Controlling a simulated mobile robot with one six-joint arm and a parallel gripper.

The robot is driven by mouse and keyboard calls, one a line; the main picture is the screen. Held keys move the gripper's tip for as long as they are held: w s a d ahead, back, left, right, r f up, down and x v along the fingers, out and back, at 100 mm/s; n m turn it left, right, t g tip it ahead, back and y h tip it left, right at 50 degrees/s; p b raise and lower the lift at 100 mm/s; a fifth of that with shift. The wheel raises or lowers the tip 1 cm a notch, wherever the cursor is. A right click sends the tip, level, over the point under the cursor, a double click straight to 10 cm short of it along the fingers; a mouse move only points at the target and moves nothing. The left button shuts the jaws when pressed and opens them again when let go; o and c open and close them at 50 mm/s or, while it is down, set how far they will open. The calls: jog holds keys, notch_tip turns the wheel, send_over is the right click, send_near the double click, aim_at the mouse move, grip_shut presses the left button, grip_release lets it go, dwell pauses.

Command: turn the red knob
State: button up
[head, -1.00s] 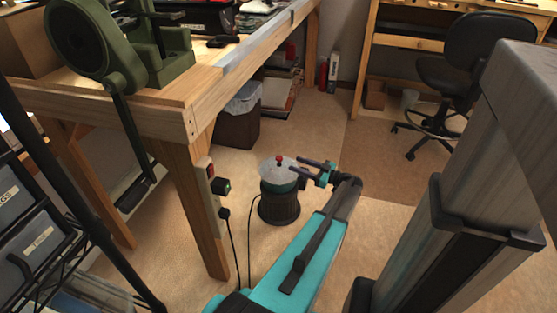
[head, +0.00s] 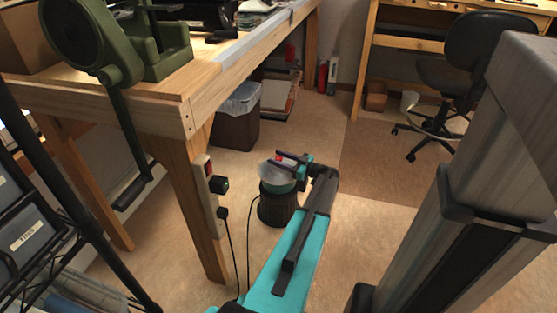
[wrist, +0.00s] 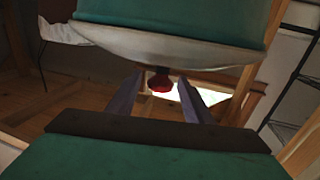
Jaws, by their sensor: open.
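The red knob (wrist: 160,82) sits on the pale round top (wrist: 110,43) of a teal and dark cylinder (head: 278,205) standing on the floor. In the head view the knob (head: 279,158) shows only as a small red patch, partly covered by my gripper. My gripper (head: 276,158) reaches over the top of the cylinder from the right. In the wrist view its two fingers (wrist: 157,95) are apart, one on each side of the knob. The knob is between or just beyond the fingertips. I cannot tell whether either finger touches it.
A wooden workbench (head: 150,112) with a green machine (head: 110,40) stands at left, a power strip (head: 208,195) on its leg. A cable hangs beside the cylinder. A bin (head: 237,125) is behind. An office chair (head: 465,80) is at upper right.

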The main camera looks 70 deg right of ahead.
jog(key=c, duration=1.1)
jog(key=shift+o, duration=0.2)
